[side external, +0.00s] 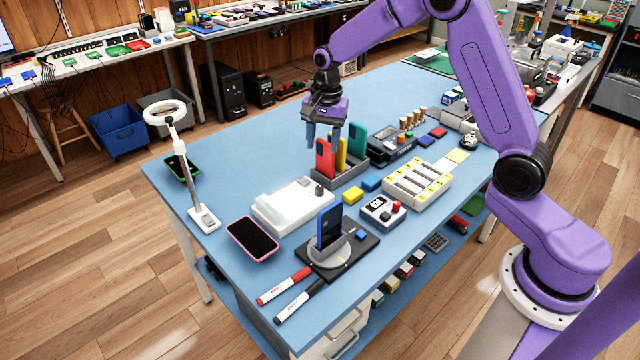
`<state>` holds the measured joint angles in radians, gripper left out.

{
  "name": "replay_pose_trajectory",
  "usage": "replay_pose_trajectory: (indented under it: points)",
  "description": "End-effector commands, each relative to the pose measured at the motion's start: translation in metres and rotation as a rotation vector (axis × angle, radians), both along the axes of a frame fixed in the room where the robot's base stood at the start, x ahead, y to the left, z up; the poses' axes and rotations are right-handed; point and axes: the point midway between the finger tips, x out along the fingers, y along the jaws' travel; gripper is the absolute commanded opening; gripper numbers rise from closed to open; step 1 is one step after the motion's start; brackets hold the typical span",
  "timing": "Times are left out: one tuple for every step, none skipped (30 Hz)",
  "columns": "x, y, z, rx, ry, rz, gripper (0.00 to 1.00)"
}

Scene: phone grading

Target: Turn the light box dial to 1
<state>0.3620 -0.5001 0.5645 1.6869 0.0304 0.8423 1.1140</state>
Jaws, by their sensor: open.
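The white box (283,212) that looks like the light box lies flat at the middle left of the blue table. A small grey knob (320,188), which looks like its dial, sits toward its back right end. The dial's marks and setting are too small to read. My gripper (323,141) points down with its fingers apart and nothing seen between them. It appears above and behind the dial, close to the red phone in the rack. I cannot tell whether a finger touches that phone.
Red, yellow and teal phones stand in a grey rack (349,178). A blue phone (329,228) stands on a round turntable in front. A pink-edged phone (252,239), a ring lamp (177,135), a white slotted tray (417,185) and two markers (284,286) surround the box.

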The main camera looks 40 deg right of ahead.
Motion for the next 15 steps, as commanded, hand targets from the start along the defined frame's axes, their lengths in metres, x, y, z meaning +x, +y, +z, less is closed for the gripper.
replay_pose_trajectory:
  points:
    - [0.000, 0.000, -0.011, -0.001, 0.005, 0.000, 0.50]
    - [0.000, 0.000, -0.017, -0.001, 0.004, 0.000, 0.50]
    - [0.000, 0.000, -0.024, -0.001, 0.004, 0.001, 0.50]
    - [0.000, 0.001, -0.030, -0.001, 0.004, 0.000, 0.50]
    - [0.001, 0.001, -0.036, -0.001, 0.004, 0.000, 0.50]
    - [0.001, 0.001, -0.043, -0.001, 0.004, 0.001, 0.50]
    - [0.001, 0.001, -0.049, -0.001, 0.004, 0.001, 0.50]
    - [0.001, 0.002, -0.055, -0.001, 0.004, 0.001, 0.50]
    - [0.002, 0.002, -0.062, -0.001, 0.004, 0.001, 0.50]
    - [0.002, 0.002, -0.068, -0.001, 0.004, 0.001, 0.50]
    - [0.002, 0.002, -0.073, -0.001, 0.004, 0.000, 0.50]
    - [0.002, 0.002, -0.081, -0.001, 0.004, 0.001, 0.50]
    - [0.002, 0.002, -0.086, -0.001, 0.004, 0.001, 0.50]
    - [0.003, 0.003, -0.092, -0.001, 0.004, 0.001, 0.50]
    - [0.003, 0.003, -0.098, 0.000, 0.004, 0.001, 0.50]
